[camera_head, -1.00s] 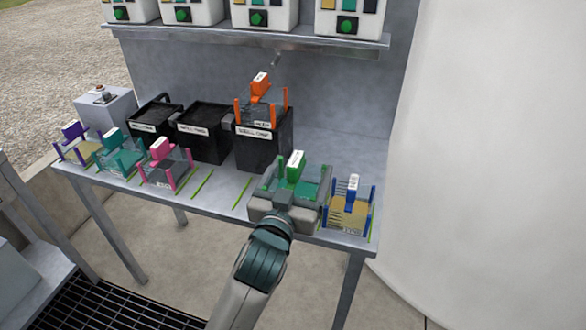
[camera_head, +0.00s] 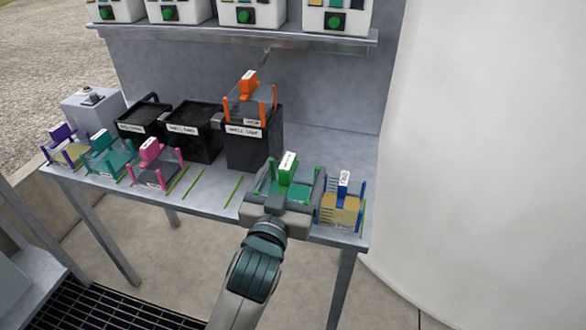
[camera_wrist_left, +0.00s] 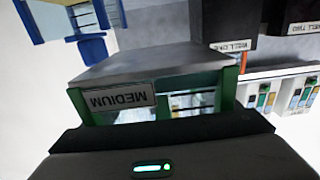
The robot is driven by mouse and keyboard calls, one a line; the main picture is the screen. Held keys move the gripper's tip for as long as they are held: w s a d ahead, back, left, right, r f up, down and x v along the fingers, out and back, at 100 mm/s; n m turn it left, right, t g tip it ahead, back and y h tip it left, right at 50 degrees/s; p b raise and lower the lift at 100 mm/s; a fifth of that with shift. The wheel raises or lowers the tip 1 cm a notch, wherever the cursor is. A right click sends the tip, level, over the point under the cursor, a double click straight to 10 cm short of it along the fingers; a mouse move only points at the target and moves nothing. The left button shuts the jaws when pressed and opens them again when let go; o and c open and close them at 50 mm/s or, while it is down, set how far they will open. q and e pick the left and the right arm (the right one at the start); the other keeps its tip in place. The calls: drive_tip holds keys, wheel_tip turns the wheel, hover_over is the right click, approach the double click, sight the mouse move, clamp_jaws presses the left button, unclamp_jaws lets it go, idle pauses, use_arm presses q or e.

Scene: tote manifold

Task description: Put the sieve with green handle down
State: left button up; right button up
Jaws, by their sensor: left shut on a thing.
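The sieve with green handle (camera_head: 288,168) is at the front of the table, between the green floor marks and the blue sieve. My left gripper (camera_head: 283,197) is shut on it from the front. In the left wrist view the sieve (camera_wrist_left: 122,100) fills the middle, with green posts and a label reading MEDIUM, upside down. The gripper body (camera_wrist_left: 160,150) covers its near side. The sieve looks upright and low over or on the tabletop; I cannot tell whether it touches. My right gripper is not in view.
A blue-posted sieve (camera_head: 341,207) stands close on the right. Pink (camera_head: 152,172), teal (camera_head: 108,160) and purple (camera_head: 65,152) sieves stand at left. An orange sieve (camera_head: 250,105) sits on a black well box (camera_head: 252,150) behind. The tabletop (camera_head: 215,190) between pink and green is clear.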

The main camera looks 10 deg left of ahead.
use_arm(q)
drive_tip(key=s+a+f, duration=0.2)
drive_tip(key=s+f, duration=0.1)
drive_tip(key=s+a+f, duration=0.1)
drive_tip(key=s, duration=0.1)
drive_tip(key=shift+a+f, duration=0.15)
drive_tip(key=shift+a, duration=0.15)
drive_tip(key=s+a+f, duration=0.3)
drive_tip(key=s+a, duration=0.1)
drive_tip(key=s, duration=0.4)
drive_tip(key=shift+a+y, duration=0.2)
drive_tip(key=shift+y, duration=0.1)
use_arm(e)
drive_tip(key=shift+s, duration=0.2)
use_arm(q)
drive_tip(key=shift+f, duration=0.1)
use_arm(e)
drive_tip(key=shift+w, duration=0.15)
